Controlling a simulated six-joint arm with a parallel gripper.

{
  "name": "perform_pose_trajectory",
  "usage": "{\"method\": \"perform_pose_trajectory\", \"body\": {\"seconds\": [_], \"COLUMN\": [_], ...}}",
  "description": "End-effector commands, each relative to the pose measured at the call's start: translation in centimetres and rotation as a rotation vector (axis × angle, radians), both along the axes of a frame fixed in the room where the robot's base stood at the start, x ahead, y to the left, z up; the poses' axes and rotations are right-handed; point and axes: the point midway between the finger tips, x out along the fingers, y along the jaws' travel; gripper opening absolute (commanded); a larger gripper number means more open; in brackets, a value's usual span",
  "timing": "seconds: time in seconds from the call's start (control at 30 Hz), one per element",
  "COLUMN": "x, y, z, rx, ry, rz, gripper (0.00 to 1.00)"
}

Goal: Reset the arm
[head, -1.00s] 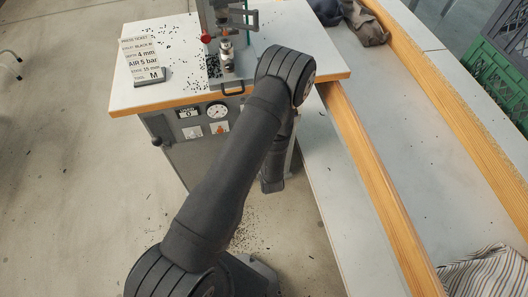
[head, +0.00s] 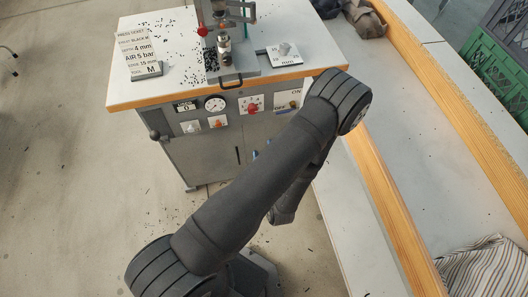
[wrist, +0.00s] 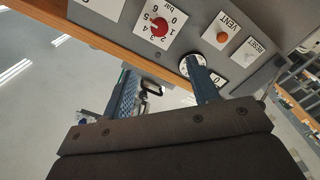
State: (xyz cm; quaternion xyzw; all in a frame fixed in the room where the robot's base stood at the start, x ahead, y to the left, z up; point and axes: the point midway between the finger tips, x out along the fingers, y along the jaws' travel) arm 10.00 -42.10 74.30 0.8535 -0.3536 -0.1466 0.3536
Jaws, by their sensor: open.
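My arm reaches across the middle of the head view. My gripper (wrist: 165,85) shows in the wrist view as two blue fingers, apart with nothing between them. It is in front of the press cabinet's control panel (wrist: 190,45); in the head view it is mostly hidden behind my arm. The panel looks inverted in the wrist view. It holds a red pressure knob (wrist: 157,28), an orange VENT button (wrist: 222,37) and a RESET label (wrist: 254,49). One finger overlaps the gauge (wrist: 188,66) in that view; I cannot tell whether it touches.
The eyelet press (head: 222,45) stands on the white-topped table (head: 165,88) with black bits scattered around. A ticket stand (head: 145,70) is at left and a small plate (head: 279,55) at right. A wood-edged bench (head: 335,215) runs along the right, with striped cloth (head: 485,270).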

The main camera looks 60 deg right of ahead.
Motion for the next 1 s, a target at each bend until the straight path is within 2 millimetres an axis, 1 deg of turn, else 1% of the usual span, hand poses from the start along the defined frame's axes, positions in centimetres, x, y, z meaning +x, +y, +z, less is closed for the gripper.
{"method": "perform_pose_trajectory", "body": {"seconds": [0.4, 0.57, 0.77, 1.0], "x": [0.0, 0.3, 1.8, 4.5], "y": [0.0, -0.3, -1.7, -4.4], "z": [0.0, 0.0, 0.0, 0.1], "rx": [0.0, 0.0, -0.001, -0.003], "ry": [0.0, 0.001, 0.002, 0.001], "rz": [0.0, 0.001, 0.005, 0.004], "gripper": [0.54, 0.54, 0.54, 0.54]}}
